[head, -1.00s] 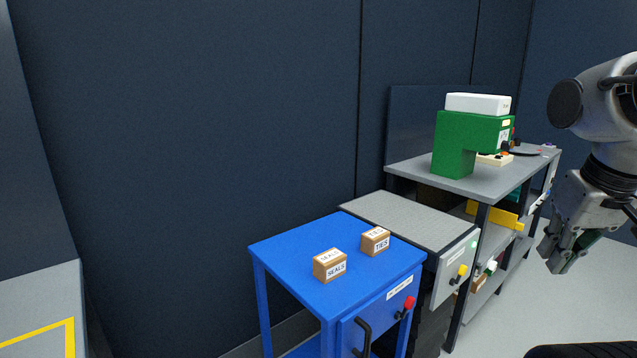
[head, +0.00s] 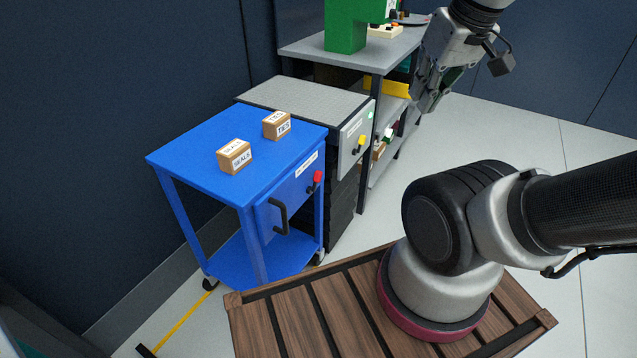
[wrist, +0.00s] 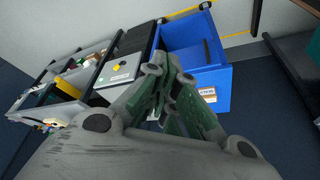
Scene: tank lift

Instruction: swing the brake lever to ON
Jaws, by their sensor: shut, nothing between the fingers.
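A lever with a red knob (head: 318,176) sits at the right end of the blue cart's (head: 180,150) front, beside a label too small to read. A lever with a yellow knob (head: 361,142) sits on the front panel of the grey-topped cabinet (head: 345,138); the yellow knob also shows in the wrist view (wrist: 116,67). I cannot tell from the labels which is the brake lever. My gripper (head: 424,102) is shut and empty, in the air right of the cabinet, apart from both levers. In the wrist view its fingers (wrist: 172,82) hide part of the cart.
Boxes marked SEALS (head: 234,157) and TIES (head: 276,125) stand on the cart, above its black front handle (head: 279,215). A grey bench (head: 300,50) with a green machine (head: 347,25) stands behind. A slatted wooden deck (head: 285,325) is in front. Floor at right is clear.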

